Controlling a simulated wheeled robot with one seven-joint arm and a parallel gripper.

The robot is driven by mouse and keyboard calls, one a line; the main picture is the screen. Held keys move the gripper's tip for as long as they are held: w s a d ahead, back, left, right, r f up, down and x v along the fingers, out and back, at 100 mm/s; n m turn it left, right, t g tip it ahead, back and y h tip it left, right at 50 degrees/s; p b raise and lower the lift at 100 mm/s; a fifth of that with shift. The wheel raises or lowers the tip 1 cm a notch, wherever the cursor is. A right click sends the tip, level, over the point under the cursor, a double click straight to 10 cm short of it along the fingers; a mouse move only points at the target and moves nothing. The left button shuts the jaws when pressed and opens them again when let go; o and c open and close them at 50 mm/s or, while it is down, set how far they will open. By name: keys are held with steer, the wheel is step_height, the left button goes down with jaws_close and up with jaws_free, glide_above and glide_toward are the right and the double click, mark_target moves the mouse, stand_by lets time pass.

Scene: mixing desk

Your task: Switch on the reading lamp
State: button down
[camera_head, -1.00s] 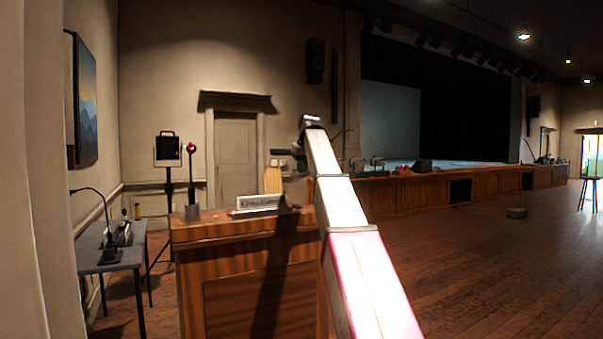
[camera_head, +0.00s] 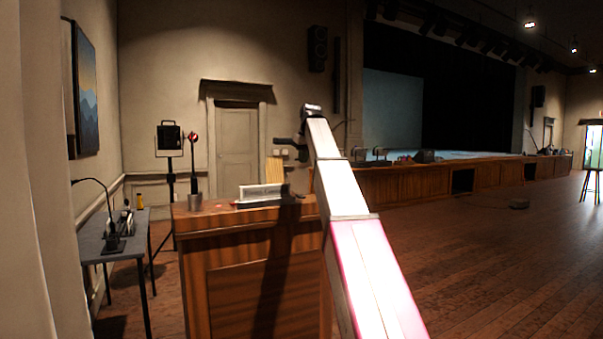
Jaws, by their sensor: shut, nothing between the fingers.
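A thin black gooseneck lamp (camera_head: 109,215) stands on a grey side table (camera_head: 97,252) at the left. Its neck curves up and to the left from a dark base. No glow shows at its head, and its switch is too small to make out. My gripper (camera_head: 276,141) is small and dark at the far end of my raised arm. It points left above the wooden desk, shut and empty, well to the right of the lamp and apart from it.
A black stand (camera_head: 170,190) rises behind. A wall edge is close on the left. Open floor (camera_head: 490,260) lies to the right.

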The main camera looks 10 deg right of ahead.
glide_toward(300, 196)
steer(key=w+f, duration=0.2)
steer(key=w+a+f, duration=0.1)
steer(key=w+f, duration=0.1)
steer(key=shift+f, duration=0.35)
steer(key=shift+x, duration=0.8)
steer(key=shift+f, duration=0.4)
steer(key=shift+s, duration=0.1)
steer(key=shift+s+d, duration=0.25)
steer(key=shift+s, duration=0.45)
